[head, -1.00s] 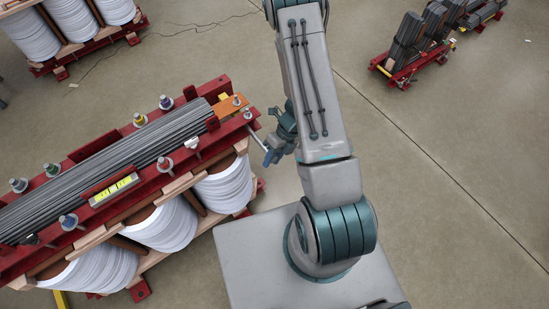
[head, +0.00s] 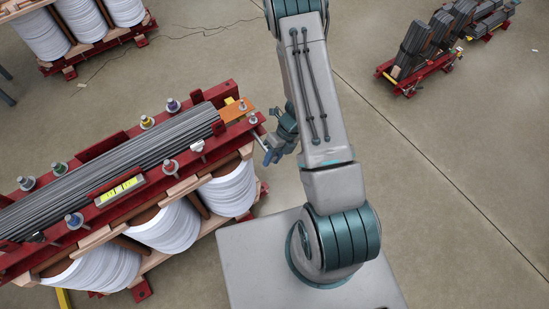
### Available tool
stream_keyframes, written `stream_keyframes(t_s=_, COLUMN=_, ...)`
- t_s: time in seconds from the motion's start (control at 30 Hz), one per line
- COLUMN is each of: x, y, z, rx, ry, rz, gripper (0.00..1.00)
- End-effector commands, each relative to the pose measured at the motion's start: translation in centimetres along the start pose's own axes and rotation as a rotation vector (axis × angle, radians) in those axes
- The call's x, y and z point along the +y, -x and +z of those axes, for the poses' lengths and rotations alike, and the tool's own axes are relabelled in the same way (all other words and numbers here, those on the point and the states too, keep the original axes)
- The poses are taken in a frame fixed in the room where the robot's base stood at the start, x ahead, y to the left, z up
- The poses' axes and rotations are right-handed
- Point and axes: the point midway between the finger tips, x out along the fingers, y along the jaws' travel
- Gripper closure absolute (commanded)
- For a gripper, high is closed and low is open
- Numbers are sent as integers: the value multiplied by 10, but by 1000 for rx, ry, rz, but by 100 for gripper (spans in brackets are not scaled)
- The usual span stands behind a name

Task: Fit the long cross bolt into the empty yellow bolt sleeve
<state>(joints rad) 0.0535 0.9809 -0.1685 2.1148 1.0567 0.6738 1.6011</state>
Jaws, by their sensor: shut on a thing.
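My gripper (head: 271,155) is beside the near right end of the red-framed core, partly hidden by my arm. It is shut on a thin grey rod, the long cross bolt (head: 260,141), which slants up and left toward the frame's end. A bolt fitting with a yellow collar (head: 147,121) stands on the far red beam, left of my gripper and apart from it. A small yellow piece (head: 231,101) shows by the orange plate (head: 236,111). I cannot tell at this size which yellow part is the empty sleeve.
The red frame (head: 245,130) clamps a stack of grey laminations (head: 120,160) above white coils (head: 228,190). Several fittings with other coloured collars line its beams. A yellow level (head: 119,190) lies on the near beam. More cores (head: 425,55) stand far right; the floor between is clear.

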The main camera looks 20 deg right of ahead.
Motion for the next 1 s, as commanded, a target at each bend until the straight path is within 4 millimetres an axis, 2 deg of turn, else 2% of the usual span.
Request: stream_keyframes(t_s=1.0, x=0, y=2, z=26, rx=1, ry=1, rz=0, gripper=100)
